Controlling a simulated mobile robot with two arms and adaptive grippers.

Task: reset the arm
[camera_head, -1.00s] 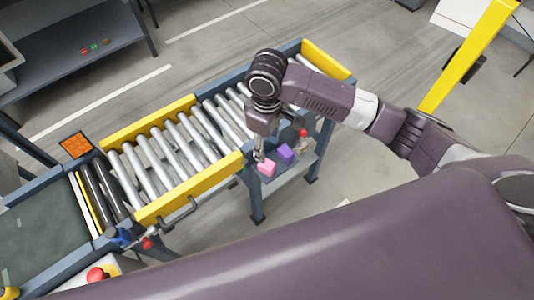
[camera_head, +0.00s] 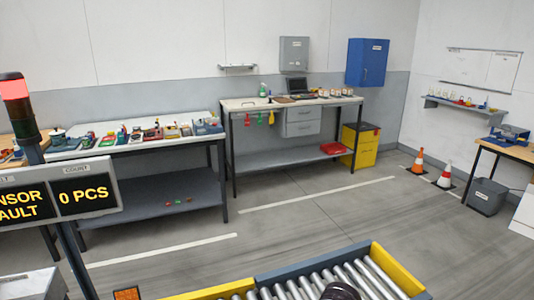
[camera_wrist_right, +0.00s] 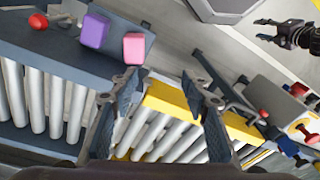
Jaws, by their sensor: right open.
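My right gripper (camera_wrist_right: 160,88) is open in the right wrist view, with nothing between its fingers. Its fingers stand over the conveyor's yellow side rail (camera_wrist_right: 215,118) and rollers. In the head view only a dark round part of my arm shows at the bottom edge, and neither gripper shows. A dark gripper, seemingly my left (camera_wrist_right: 266,30), is small at the upper right of the wrist view; its jaw state is unclear. A purple block (camera_wrist_right: 95,30) and a pink block (camera_wrist_right: 134,47) lie on a grey-blue shelf, apart from my right gripper.
The roller conveyor (camera_head: 375,280) is at the bottom of the head view. A signal tower with a red light (camera_head: 14,88) and display (camera_head: 85,196) stands at left. Workbenches (camera_head: 290,104) line the wall. The floor between is mostly clear.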

